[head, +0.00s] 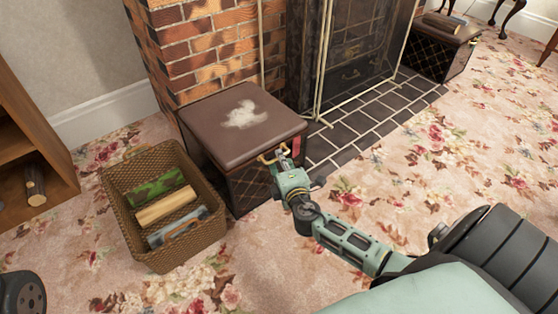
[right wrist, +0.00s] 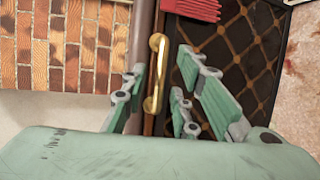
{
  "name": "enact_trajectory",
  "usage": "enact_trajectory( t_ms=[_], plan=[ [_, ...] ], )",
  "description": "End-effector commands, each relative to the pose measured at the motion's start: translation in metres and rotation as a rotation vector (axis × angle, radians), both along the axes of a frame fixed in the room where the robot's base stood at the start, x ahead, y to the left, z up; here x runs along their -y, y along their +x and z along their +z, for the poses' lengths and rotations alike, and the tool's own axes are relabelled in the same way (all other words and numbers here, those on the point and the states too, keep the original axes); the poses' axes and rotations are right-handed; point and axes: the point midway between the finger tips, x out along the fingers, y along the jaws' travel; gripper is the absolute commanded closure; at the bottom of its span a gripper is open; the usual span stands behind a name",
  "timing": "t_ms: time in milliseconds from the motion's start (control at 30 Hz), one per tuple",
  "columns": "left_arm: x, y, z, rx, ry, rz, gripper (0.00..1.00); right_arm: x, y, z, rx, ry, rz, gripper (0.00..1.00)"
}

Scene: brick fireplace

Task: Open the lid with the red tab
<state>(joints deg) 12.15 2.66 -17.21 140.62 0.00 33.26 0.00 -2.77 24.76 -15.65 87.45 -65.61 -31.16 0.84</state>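A dark box with a brown lid (head: 190,114) stands against the brick fireplace; the lid looks closed and has a pale patch on top. A red tab (head: 296,145) hangs at the lid's front right edge and shows as red fringe in the right wrist view (right wrist: 194,8). A brass handle (head: 268,158) sits at the lid's front edge. My right gripper (head: 283,166) is at this handle. In the right wrist view its fingers (right wrist: 163,75) are spread on either side of the brass handle (right wrist: 155,75); firm contact is not visible.
A wicker basket (head: 115,186) with logs and wrapped rolls stands left of the box. A fireplace screen (head: 360,50) and dark tiled hearth (head: 362,128) lie behind and right. A second dark box (head: 432,62) is farther back. Floral carpet (head: 480,140) is clear at right.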

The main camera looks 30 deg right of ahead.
Motion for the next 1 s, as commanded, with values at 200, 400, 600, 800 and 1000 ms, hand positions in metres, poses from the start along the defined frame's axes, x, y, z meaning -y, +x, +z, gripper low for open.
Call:
enact_trajectory(
  t_ms=[200,400,600,800,1000],
  plan=[
    [0.001,-0.005,0.002,0.028,0.002,0.002,0.6,0.008,0.022,-0.006,0.0,0.0,0.0,0.73],
    [0.001,-0.005,0.004,0.03,0.003,0.002,0.6,0.009,0.025,-0.005,-0.001,0.0,0.0,0.73],
    [0.001,-0.005,0.004,0.03,0.003,0.002,0.6,0.009,0.025,-0.005,-0.001,0.0,0.0,0.8],
    [0.001,-0.005,0.004,0.03,0.003,0.002,0.6,0.009,0.025,-0.005,-0.001,0.0,0.0,0.98],
    [0.001,-0.005,0.004,0.03,0.003,0.002,0.6,0.009,0.025,-0.005,-0.001,0.0,0.0,1.0]
  ],
)
